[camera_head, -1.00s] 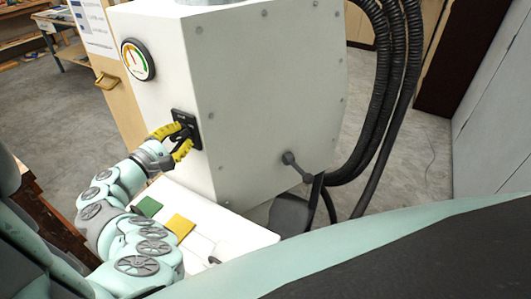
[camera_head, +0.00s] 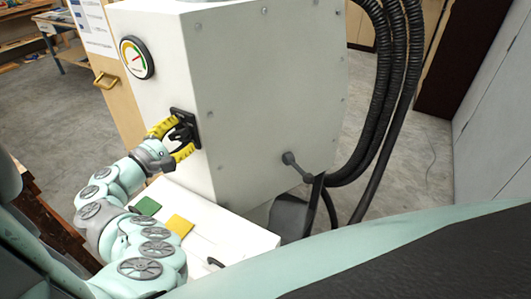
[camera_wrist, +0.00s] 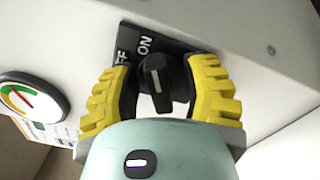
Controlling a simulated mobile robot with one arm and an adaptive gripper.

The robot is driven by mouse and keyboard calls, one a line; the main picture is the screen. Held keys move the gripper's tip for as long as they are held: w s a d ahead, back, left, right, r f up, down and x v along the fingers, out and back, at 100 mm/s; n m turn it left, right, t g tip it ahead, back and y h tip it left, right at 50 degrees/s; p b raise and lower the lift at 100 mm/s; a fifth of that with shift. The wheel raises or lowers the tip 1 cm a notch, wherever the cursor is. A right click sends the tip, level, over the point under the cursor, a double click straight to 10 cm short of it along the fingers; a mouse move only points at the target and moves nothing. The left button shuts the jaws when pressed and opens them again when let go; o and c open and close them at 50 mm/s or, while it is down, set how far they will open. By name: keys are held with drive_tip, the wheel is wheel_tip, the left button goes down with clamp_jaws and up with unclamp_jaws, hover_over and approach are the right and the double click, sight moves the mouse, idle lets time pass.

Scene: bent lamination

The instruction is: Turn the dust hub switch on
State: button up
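The dust hub switch is a black rotary knob (camera_wrist: 158,82) with a white pointer mark on a black plate (camera_head: 187,115) on the white cabinet. In the wrist view the plate reads ON, with OFF partly hidden by a finger. The knob's mark points roughly toward ON. My gripper (camera_head: 177,139) has yellow ridged fingers, spread on either side of the knob. In the wrist view my gripper (camera_wrist: 160,92) shows a gap between the left finger and knob; the right finger is close to it, and I cannot tell whether it touches.
The white dust hub cabinet (camera_head: 265,100) carries a round gauge (camera_head: 137,58). Black hoses (camera_head: 385,100) run down its right side. A white surface (camera_head: 215,235) with a green pad (camera_head: 147,206) and a yellow pad (camera_head: 179,225) lies below. Grey floor is clear at right.

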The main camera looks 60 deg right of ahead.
drive_tip(key=shift+a, duration=0.55)
drive_tip(key=s+a, duration=0.1)
drive_tip(key=a, duration=1)
drive_tip(key=shift+d, duration=0.1)
